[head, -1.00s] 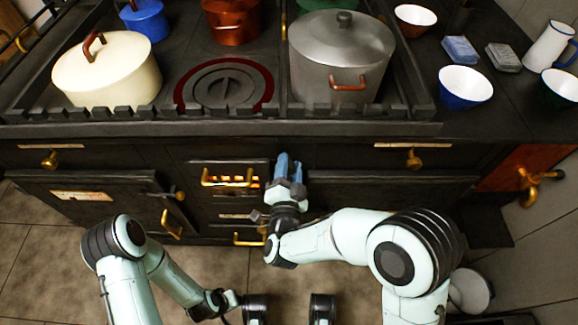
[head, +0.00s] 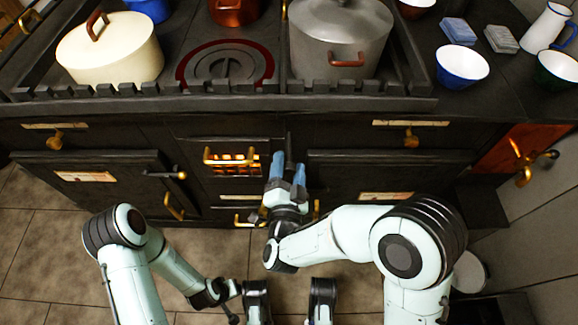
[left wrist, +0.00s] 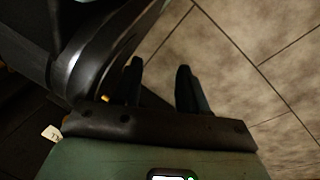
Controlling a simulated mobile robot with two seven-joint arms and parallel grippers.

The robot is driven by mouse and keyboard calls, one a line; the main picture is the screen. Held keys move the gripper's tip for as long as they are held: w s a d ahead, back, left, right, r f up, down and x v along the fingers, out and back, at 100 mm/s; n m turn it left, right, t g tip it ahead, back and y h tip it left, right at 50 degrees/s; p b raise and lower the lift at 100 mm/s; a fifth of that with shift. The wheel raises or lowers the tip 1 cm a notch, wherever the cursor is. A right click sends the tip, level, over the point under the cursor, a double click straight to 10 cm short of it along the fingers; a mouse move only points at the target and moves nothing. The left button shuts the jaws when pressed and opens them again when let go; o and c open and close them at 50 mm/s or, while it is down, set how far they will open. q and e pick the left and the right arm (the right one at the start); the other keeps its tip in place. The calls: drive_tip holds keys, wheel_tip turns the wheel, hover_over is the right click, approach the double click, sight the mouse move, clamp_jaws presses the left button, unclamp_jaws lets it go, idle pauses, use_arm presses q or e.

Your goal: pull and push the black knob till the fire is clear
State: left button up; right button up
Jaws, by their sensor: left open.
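The black stove's fire (head: 234,166) glows orange behind bars at its front centre, below a brass handle. My right gripper (head: 288,172) is at the stove front, just right of the fire, its blue fingers apart and pointing at the stove. A small dark upright piece (head: 289,142) shows just beyond the fingertips; I cannot tell whether it is the black knob or whether the fingers touch anything. My left gripper (left wrist: 160,82) is open and empty above the floor in the left wrist view.
A cream pot (head: 112,52) and a large grey pot (head: 340,40) stand on the stove top. Bowls and a white jug (head: 546,36) stand at the right. A brass tap (head: 522,165) sticks out at the right. Tiled floor (head: 45,240) is clear at the left.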

use_arm(q)
drive_tip(key=d+r+h+p, duration=0.1)
drive_tip(key=d+r+p, duration=0.2)
drive_tip(key=r+p, duration=0.2)
wheel_tip(320, 180, up, 3)
drive_tip(key=shift+s+d+f+m, duration=0.15)
drive_tip(key=shift+s+m, duration=0.05)
drive_tip(key=shift+m, duration=0.1)
use_arm(e)
drive_tip(key=s, duration=1.3)
drive_tip(key=shift+s+a, duration=0.15)
drive_tip(key=shift+a, duration=0.25)
